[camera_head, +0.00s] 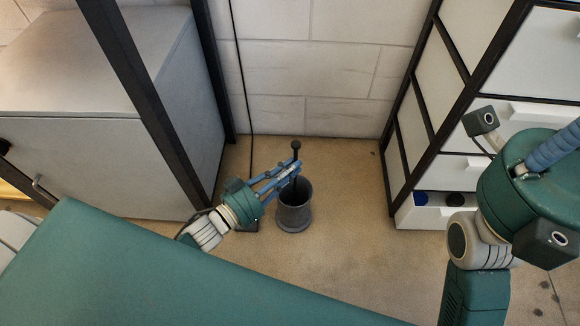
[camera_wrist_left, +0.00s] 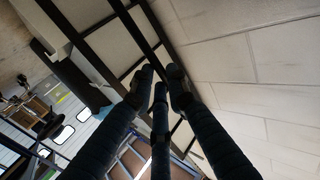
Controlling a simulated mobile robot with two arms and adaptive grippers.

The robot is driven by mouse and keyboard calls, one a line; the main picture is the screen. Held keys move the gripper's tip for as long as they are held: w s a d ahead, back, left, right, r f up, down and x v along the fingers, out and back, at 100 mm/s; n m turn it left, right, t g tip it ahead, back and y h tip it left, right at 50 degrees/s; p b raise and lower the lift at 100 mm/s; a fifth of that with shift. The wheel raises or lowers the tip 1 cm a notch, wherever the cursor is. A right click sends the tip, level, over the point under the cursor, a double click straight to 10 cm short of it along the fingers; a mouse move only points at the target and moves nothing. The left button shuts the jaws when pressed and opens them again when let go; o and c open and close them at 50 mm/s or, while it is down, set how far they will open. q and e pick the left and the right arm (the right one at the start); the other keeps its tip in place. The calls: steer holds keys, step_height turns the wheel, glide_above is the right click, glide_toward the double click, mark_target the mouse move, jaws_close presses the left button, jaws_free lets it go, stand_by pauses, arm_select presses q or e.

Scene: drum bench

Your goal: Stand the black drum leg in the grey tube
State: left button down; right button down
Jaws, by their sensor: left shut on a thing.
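The black drum leg (camera_head: 296,147) stands nearly upright in the head view, its dark rounded top above my left gripper (camera_head: 293,169). The gripper is shut on the leg, with its blue fingers around the shaft. The grey tube (camera_head: 294,213) stands on the floor directly below. The leg's lower part runs down toward the tube's mouth behind the fingers; I cannot tell how deep it sits. The left wrist view shows the dark ridged fingers close together, with the leg not clearly distinguishable. Part of my right gripper (camera_head: 550,148) shows at the right edge, its fingertips out of frame.
A grey cabinet (camera_head: 165,150) behind a black frame stands on the left. A white drawer unit (camera_head: 425,215) in a black frame stands on the right. A pale block wall (camera_head: 318,75) is behind the tube. Floor is clear right of the tube.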

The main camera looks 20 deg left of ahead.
arm_select(q)
steer(key=shift+r, duration=0.1)
steer(key=c, duration=1.6)
jaws_free()
steer(key=v, duration=1.2)
